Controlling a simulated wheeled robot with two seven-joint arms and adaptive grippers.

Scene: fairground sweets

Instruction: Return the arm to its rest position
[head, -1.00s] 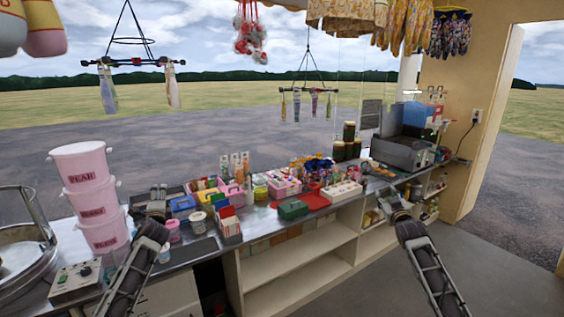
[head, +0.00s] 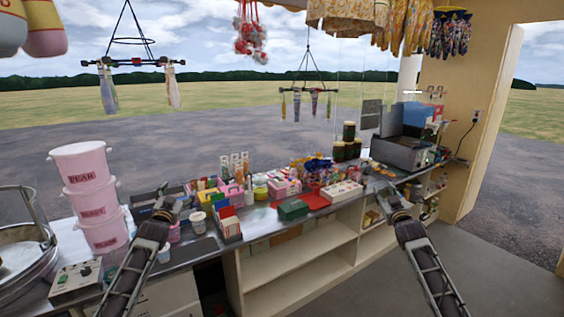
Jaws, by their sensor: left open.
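My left gripper (head: 166,195) is open over the left part of the counter, beside the stack of pink tubs and near small white and pink cups. I see nothing held between its fingers, though it is small in the view. My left arm reaches up from the bottom edge. My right gripper (head: 386,188) is at the counter's front edge, right of the red mat. Its fingers are too small to tell whether they are open or shut.
Stacked pink tubs (head: 80,165) and a metal pan (head: 22,235) stand at the left. A green box (head: 292,209), a red mat (head: 313,201) and a white tray (head: 342,190) lie mid-counter. Open shelves (head: 300,262) are below. Hanging racks (head: 133,62) are above.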

